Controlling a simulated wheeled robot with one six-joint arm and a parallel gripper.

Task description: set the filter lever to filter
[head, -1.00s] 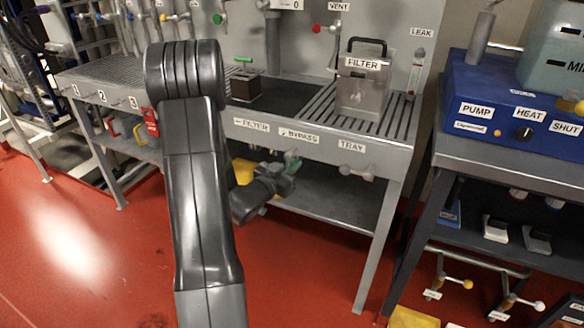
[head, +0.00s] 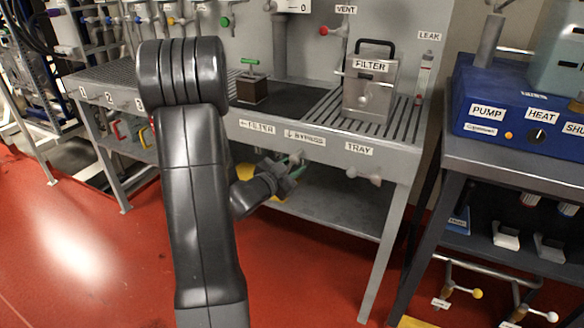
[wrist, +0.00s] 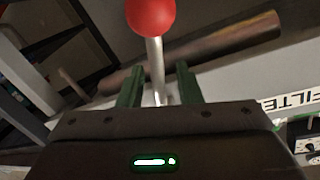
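The filter lever (wrist: 156,72) shows in the wrist view as a thin silver rod with a red ball on its end. My gripper (wrist: 159,84) has one green finger on each side of the rod, with a gap visible on both sides. The fingers are apart, and whether either touches the rod cannot be seen. In the head view my gripper (head: 294,164) is just under the bench front, below the "BYPASS" label (head: 304,138) and right of the "FILTER" label (head: 257,127). The lever is not distinguishable there.
A "TRAY" label (head: 359,148) and a valve handle (head: 360,175) are right of my gripper on the bench front. A filter box (head: 370,90) stands on the slatted bench top. A lower shelf (head: 340,205) lies beneath. The red floor is clear in front.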

